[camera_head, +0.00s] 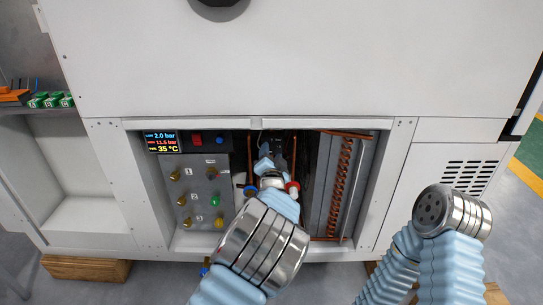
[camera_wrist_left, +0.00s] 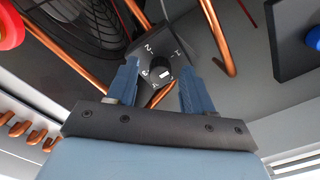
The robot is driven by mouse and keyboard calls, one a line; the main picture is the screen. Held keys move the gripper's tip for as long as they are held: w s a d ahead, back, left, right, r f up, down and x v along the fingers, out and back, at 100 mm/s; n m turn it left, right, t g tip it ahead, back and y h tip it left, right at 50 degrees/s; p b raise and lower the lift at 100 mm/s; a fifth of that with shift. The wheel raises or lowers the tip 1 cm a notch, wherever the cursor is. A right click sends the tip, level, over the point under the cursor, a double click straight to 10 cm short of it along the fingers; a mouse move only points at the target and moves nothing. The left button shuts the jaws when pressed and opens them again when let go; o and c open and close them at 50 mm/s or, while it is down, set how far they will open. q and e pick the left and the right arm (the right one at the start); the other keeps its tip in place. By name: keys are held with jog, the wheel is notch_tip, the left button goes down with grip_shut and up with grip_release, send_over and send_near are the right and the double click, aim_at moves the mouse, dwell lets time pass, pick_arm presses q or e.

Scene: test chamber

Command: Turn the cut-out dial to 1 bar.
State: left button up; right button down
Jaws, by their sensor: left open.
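The cut-out dial (camera_wrist_left: 160,73) is a small black knob with a white pointer line, on a dark plate with white figures around it. It shows in the left wrist view, between the two blue fingers of my left gripper (camera_wrist_left: 158,66). The fingers are spread, one on each side of the knob; I cannot tell whether either touches it. The display (camera_head: 162,142) reads low 2.0 bar, 11.5 bar and 35 °C. My right gripper is not visible.
A panel with brass and green knobs (camera_head: 204,195) stands left of my gripper. A red knob (camera_head: 292,187) and copper pipes (camera_head: 339,185) are close on the right. A fan (camera_wrist_left: 85,22) and bent copper pipe (camera_wrist_left: 217,38) surround the dial. The bay's frame (camera_head: 260,124) bounds the opening.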

pick_arm(q)
jog(key=s, duration=1.4)
jog(key=shift+b, duration=0.3)
jog(key=shift+w, duration=0.1)
jog(key=s+a+f+n+g, duration=0.1)
jog(key=s+a+f+g, duration=0.2)
jog(key=f, duration=0.5)
jog(key=s+a+f+n+g+p, duration=0.1)
jog(key=s+a+f+n+g, duration=0.15)
jog(key=a+f, duration=0.4)
jog(key=s+a+f+n+g, duration=0.1)
jog(key=a+f+g, duration=0.15)
jog(key=f, duration=0.75)
jog(key=s+f+n+g+h, duration=0.2)
jog(key=s+f+n+g, duration=0.1)
jog(key=s, duration=0.8)
jog(key=s+f+n+g+h+p, duration=0.1)
jog(key=s+f+n+g+h, duration=0.1)
jog(key=s+f+g, duration=0.4)
jog(key=s+n, duration=0.1)
jog(key=s, duration=0.3)
jog(key=shift+s, duration=0.4)
jog(key=shift+f, duration=0.1)
